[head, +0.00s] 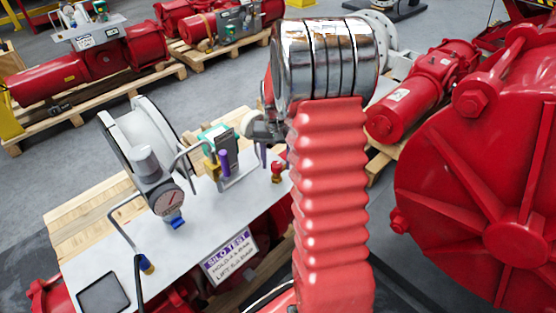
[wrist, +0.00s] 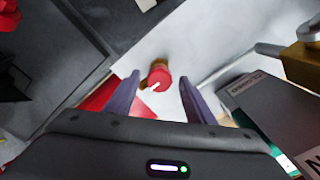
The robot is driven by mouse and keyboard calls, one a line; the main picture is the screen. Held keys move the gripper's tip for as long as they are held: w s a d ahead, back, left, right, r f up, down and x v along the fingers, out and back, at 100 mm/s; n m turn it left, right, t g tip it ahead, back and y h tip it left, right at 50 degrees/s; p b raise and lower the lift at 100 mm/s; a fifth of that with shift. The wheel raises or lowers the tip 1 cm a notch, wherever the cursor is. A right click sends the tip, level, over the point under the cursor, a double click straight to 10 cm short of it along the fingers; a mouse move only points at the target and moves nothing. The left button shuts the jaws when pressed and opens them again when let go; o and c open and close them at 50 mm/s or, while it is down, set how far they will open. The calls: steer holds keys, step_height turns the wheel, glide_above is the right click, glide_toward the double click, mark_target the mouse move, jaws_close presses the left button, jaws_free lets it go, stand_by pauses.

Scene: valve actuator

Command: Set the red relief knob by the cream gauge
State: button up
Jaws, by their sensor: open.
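The red relief knob (wrist: 161,79) shows in the wrist view between my fingertips, with a white pointer mark slanting toward lower left and a brass-coloured fitting beside it. It also shows in the head view (head: 277,172) at the right end of the white panel. My gripper (wrist: 158,82) is open, one purple finger on each side of the knob with gaps; contact does not show. In the head view, my gripper is partly hidden behind my red arm. The gauge (head: 168,203) stands on the panel further left, its dial pinkish with a dark needle; its scale is too small to read.
The white panel (head: 205,232) carries a purple-and-white sign (head: 230,254). In the wrist view, a brass padlock (wrist: 302,66) and a dark box (wrist: 262,105) stand close at right.

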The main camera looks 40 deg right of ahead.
steer(key=shift+c, duration=0.7)
steer(key=c, duration=0.9)
steer(key=shift+n, duration=1.4)
steer(key=o, duration=1)
steer(key=shift+o, duration=0.2)
steer(key=shift+r, duration=0.15)
